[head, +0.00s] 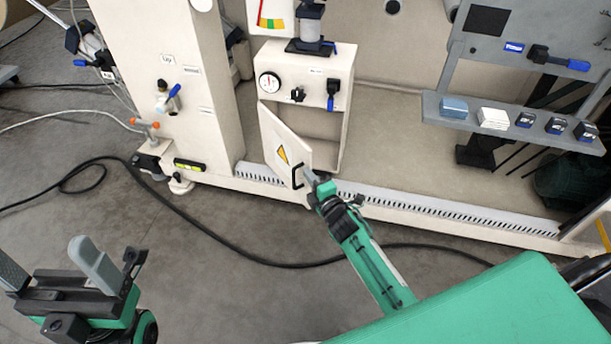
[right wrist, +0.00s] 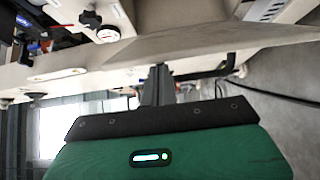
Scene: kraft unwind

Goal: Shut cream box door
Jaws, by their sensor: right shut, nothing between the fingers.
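The cream box (head: 345,75) is fixed to the machine's front, with a gauge and black knobs on its upper face. Its cream door (head: 283,148) carries a yellow warning triangle and a black handle (head: 297,176). The door is hinged at the left and stands partly open, with the box's hollow showing at its right. My right gripper (head: 311,178) is shut and empty, its tips beside the handle near the door's free edge. The right wrist view shows the fingers (right wrist: 158,82) close to the black handle (right wrist: 215,71); contact cannot be told. My left gripper (head: 55,268) is open and empty, low at the left.
A grey shelf (head: 510,122) with several small boxes stands at the right. A slotted rail (head: 450,212) runs along the machine's base below the box. A black cable (head: 215,235) lies across the grey floor. The floor in front is otherwise mostly clear.

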